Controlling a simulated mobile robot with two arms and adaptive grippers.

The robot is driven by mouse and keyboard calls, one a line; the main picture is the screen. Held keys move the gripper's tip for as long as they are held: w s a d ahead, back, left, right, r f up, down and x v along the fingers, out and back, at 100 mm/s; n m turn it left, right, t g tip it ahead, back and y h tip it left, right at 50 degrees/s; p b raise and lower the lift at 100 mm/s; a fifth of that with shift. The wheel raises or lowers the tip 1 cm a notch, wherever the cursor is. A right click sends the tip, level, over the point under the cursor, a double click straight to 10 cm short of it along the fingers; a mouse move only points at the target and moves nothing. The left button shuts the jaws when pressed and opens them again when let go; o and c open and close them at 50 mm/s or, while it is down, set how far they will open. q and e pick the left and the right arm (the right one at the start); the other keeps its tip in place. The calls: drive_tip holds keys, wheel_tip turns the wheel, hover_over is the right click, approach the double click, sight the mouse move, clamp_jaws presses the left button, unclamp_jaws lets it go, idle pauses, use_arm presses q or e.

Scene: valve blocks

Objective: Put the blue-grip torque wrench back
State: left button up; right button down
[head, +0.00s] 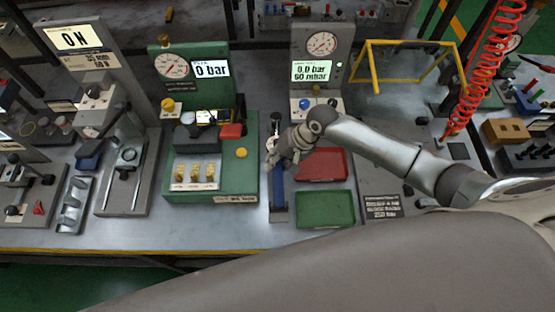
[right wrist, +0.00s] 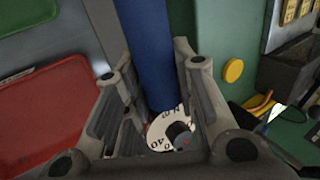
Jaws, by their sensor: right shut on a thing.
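The blue-grip torque wrench (head: 278,187) is at the middle of the bench, between the green test stand and the trays. Its blue grip (right wrist: 147,45) runs between my fingers in the right wrist view, with a white numbered dial (right wrist: 163,130) near the palm. My right gripper (head: 273,163) is shut on the wrench, and its fingers (right wrist: 154,65) stand on both sides of the grip. A narrow grey holder (head: 279,216) shows at the grip's near end. I cannot tell whether the wrench rests in it or hangs just above. My left gripper is not in view.
A red tray (head: 320,165) and a green tray (head: 324,209) lie just right of the wrench. The green test stand (head: 211,190) with brass fittings is close on its left. A yellow tube frame (head: 405,43) and a red coiled hose (head: 483,75) stand at the right.

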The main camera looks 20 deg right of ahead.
drive_tip(key=shift+r, duration=0.1)
drive_tip(key=shift+f, duration=0.5)
idle(0.3)
drive_tip(key=shift+f, duration=0.35)
drive_tip(key=shift+f+b, duration=0.6)
drive_tip(key=shift+f, duration=0.6)
drive_tip(key=c, duration=1.1)
unclamp_jaws()
